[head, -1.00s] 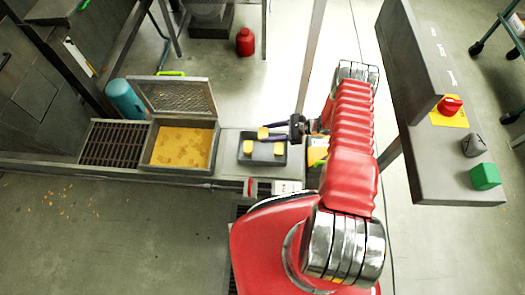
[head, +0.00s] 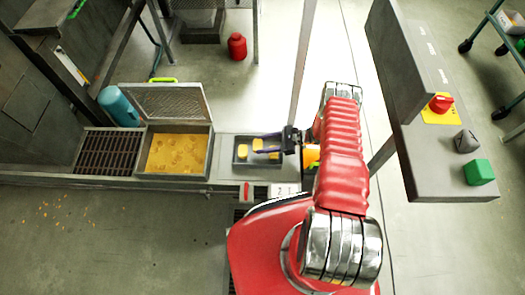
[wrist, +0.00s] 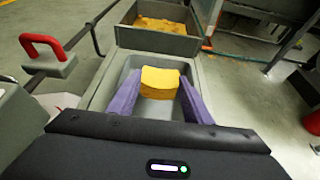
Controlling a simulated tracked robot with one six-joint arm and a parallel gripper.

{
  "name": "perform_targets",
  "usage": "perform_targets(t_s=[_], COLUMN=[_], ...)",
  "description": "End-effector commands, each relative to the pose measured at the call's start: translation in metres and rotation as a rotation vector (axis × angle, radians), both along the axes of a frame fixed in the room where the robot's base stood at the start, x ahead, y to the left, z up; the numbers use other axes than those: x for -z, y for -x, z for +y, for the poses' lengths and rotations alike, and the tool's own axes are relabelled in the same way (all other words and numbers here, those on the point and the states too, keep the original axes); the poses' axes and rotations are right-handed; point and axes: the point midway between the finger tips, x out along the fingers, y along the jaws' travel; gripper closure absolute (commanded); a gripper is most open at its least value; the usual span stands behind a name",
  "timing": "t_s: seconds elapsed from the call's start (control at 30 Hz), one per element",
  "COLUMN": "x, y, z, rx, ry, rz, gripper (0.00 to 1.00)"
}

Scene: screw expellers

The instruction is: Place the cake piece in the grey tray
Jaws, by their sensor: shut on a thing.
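My gripper (head: 264,143) reaches in from the right with purple fingers. It is shut on a yellow cake piece (head: 258,144), over or within the tray; the exact height is hard to tell. In the wrist view the held cake piece (wrist: 160,82) is between the two finger tips, with the tray (wrist: 107,80) around and beneath.
A larger open bin (head: 213,160) of yellow crumbs with a raised mesh lid (head: 165,102) stands left of the tray, beside a dark grate (head: 105,149). A control panel (head: 435,170) with red and green buttons is at right. A red bottle (head: 237,46) stands behind.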

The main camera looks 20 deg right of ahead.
Motion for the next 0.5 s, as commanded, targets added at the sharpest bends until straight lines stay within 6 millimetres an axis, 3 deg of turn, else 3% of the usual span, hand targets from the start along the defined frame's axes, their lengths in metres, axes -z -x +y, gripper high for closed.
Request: perform_targets(t_s=[0.17,0.5], x=[0.016,0.017], y=[0.000,0.000], z=[0.000,0.000], rx=[0.000,-0.001], ry=[0.000,0.000], rz=[0.001,0.000], gripper=[0.77,0.77])
